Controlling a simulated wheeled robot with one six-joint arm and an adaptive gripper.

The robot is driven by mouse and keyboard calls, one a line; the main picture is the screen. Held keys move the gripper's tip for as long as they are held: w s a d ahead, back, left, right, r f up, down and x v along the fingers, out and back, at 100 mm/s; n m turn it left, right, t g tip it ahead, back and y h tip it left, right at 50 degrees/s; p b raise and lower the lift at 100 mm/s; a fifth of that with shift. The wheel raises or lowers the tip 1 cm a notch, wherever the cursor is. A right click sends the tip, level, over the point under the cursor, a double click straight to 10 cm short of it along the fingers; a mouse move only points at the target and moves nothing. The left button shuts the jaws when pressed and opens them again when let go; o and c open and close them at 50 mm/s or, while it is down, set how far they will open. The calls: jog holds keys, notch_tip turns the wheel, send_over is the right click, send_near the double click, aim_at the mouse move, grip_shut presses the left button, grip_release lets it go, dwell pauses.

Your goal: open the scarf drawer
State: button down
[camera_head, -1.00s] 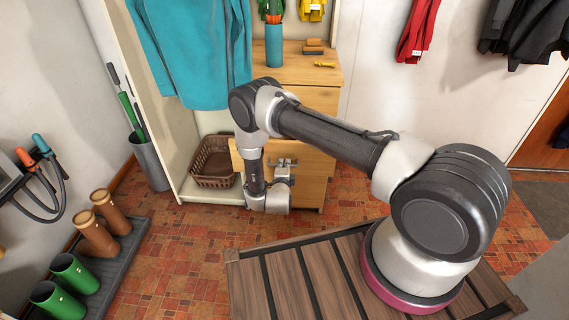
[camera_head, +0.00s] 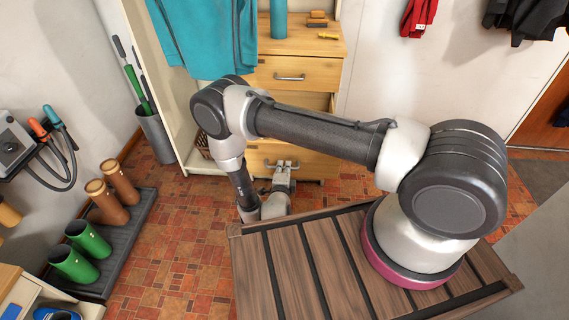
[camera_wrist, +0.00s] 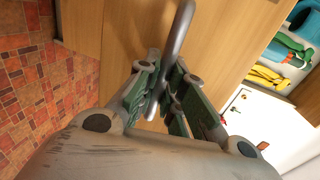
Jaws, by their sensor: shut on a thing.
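My gripper (camera_head: 282,166) is shut on the bar handle (camera_wrist: 180,35) of a low wooden drawer (camera_head: 314,166) in the chest. In the wrist view the grey bar runs between my fingers, and the pale wood front (camera_wrist: 222,45) lies just beyond. The drawer front appears to stand out from the chest, but my arm covers much of it and the space above.
A slatted wooden bench top (camera_head: 300,265) is close in front, under my arm. Boots stand on a grey tray (camera_head: 133,215) at left. A grey umbrella bin (camera_head: 156,137) is by the wall. Tiled floor (camera_head: 190,230) is clear between the tray and the bench.

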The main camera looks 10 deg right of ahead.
jog(key=shift+s, duration=0.1)
jog(key=c, duration=1.5)
grip_release()
jog(key=shift+a, duration=0.1)
jog(key=v, duration=0.7)
jog(key=shift+s, duration=0.25)
